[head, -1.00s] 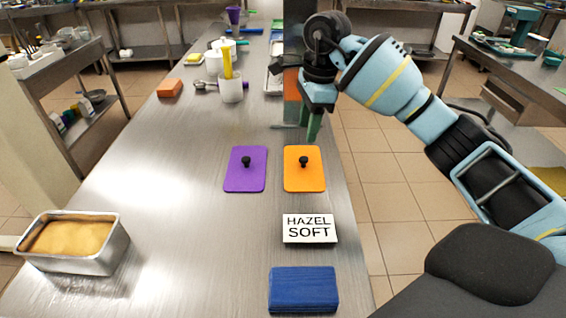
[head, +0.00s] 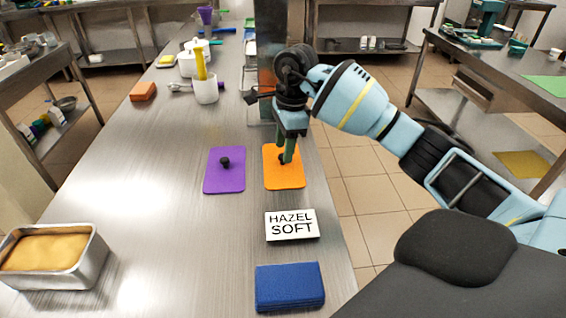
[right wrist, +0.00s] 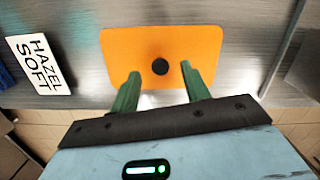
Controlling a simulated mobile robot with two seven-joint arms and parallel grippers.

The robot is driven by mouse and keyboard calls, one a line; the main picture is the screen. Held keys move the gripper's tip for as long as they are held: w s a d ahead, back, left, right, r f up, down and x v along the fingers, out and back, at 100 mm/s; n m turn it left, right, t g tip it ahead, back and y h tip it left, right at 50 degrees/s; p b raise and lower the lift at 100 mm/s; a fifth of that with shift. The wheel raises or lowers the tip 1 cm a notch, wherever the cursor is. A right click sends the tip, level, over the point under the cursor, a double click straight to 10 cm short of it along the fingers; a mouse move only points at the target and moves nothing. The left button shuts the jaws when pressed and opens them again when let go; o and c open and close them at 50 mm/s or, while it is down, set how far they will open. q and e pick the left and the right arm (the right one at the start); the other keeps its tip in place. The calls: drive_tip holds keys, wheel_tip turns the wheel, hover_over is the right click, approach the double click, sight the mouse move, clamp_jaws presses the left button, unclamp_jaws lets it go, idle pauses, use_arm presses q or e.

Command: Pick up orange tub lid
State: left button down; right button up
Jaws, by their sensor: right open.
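The orange tub lid (head: 284,180) lies flat on the steel counter, with a small black knob at its middle. It also shows in the right wrist view (right wrist: 125,50), with its knob (right wrist: 160,66) just beyond and between my fingertips. My right gripper (head: 284,157) is over the lid with its green fingers pointing down. In the right wrist view the fingers (right wrist: 160,75) are apart with nothing held between them. In the head view the fingers partly hide the knob. My left gripper is not in view.
A purple lid (head: 224,180) with a black knob lies just left of the orange one. A "HAZEL SOFT" sign (head: 291,225) and a blue block (head: 290,287) are in front. A metal tub (head: 55,255) stands front left. The counter's middle is clear.

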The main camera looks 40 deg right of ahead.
drive_tip(key=shift+w+a+f, duration=0.1)
drive_tip(key=shift+a+f, duration=0.05)
drive_tip(key=shift+f, duration=0.75)
clamp_jaws()
drive_tip(key=shift+r, duration=0.1)
